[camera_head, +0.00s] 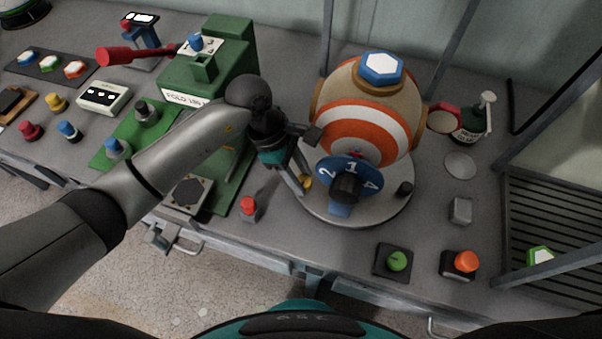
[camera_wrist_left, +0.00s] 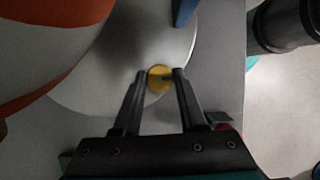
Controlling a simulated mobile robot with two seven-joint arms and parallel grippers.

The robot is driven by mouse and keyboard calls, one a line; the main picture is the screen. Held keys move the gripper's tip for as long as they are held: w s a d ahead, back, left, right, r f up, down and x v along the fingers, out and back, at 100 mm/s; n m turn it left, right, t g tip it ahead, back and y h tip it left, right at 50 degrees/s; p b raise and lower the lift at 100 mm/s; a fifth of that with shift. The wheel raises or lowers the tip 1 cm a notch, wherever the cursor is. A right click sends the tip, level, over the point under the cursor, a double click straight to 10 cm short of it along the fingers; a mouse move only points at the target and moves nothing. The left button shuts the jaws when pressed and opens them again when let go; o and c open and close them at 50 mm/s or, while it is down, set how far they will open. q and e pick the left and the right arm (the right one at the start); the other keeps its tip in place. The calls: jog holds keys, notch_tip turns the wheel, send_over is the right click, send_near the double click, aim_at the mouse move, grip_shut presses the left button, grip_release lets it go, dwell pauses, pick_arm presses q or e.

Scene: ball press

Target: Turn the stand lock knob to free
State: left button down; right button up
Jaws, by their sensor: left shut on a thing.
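The yellow knob (camera_head: 307,183) sits at the left edge of the round grey stand (camera_head: 385,208) under the striped ball. My left gripper (camera_head: 302,182) reaches down to it from the left. In the left wrist view, the knob (camera_wrist_left: 160,79) shows as a yellow disc between the two fingertips (camera_wrist_left: 162,76), one on each side, and the gripper is shut on it. The fingers hide part of the knob in the head view. I cannot tell which way the knob is set. My right gripper is in neither view.
The orange-and-white ball (camera_head: 362,125) with a blue hexagonal cap stands on the stand. A blue numbered dial (camera_head: 330,170) is just right of my fingers. A red button (camera_head: 248,205) and a green press (camera_head: 205,75) are to the left.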

pick_arm(q)
jog(key=shift+c, duration=2.2)
grip_release()
jog(key=p+v, duration=0.1)
jog(key=v, duration=1.4)
jog(key=shift+r, duration=0.15)
